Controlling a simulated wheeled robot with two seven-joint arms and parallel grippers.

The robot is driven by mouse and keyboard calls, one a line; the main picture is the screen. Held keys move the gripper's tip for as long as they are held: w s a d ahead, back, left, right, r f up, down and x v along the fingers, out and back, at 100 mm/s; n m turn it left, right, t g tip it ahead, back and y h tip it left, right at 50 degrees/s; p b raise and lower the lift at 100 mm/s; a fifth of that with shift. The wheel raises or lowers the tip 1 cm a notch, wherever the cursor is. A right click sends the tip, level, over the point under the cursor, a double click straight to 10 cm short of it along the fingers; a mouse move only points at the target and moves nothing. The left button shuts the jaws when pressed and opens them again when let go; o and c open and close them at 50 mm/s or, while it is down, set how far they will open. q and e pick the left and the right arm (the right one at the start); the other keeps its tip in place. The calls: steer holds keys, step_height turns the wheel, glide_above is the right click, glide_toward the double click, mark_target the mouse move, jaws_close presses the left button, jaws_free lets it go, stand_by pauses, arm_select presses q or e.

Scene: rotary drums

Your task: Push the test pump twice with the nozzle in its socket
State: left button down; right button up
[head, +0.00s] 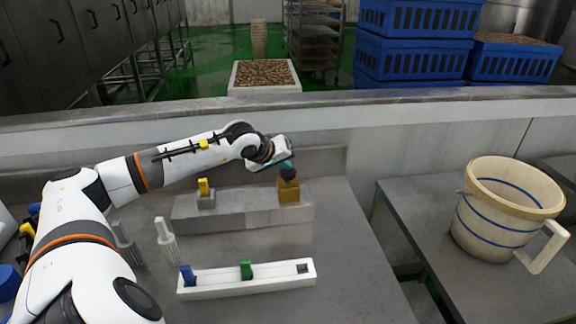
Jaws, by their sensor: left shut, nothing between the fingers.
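My left gripper (287,164) is at the back of the table, just above an ochre block with a dark knob on top (288,188), which looks like the test pump. Its fingers look shut and empty; whether they touch the knob I cannot tell. To the left on the same grey step (240,220) is a small grey block (206,202) with a yellow upright piece (204,186) in it. This may be the nozzle in its socket, but it is too small to be sure. My right gripper is not in view.
A white rack (225,287) in front holds a blue piece (188,275) and a green piece (246,270), with a dark square opening (302,268) at its right. A cream bucket (500,215) stands on the right table.

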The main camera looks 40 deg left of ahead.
mark_target(285, 172)
arm_select(q)
steer(key=shift+f+b, duration=0.3)
steer(key=shift+f, duration=0.1)
steer(key=shift+r, duration=0.1)
stand_by(0.3)
steer(key=shift+r+p, duration=0.85)
steer(key=shift+r, duration=0.95)
steer(key=shift+r, duration=0.1)
steer(key=shift+r+p, duration=1.45)
steer(key=shift+r, duration=0.95)
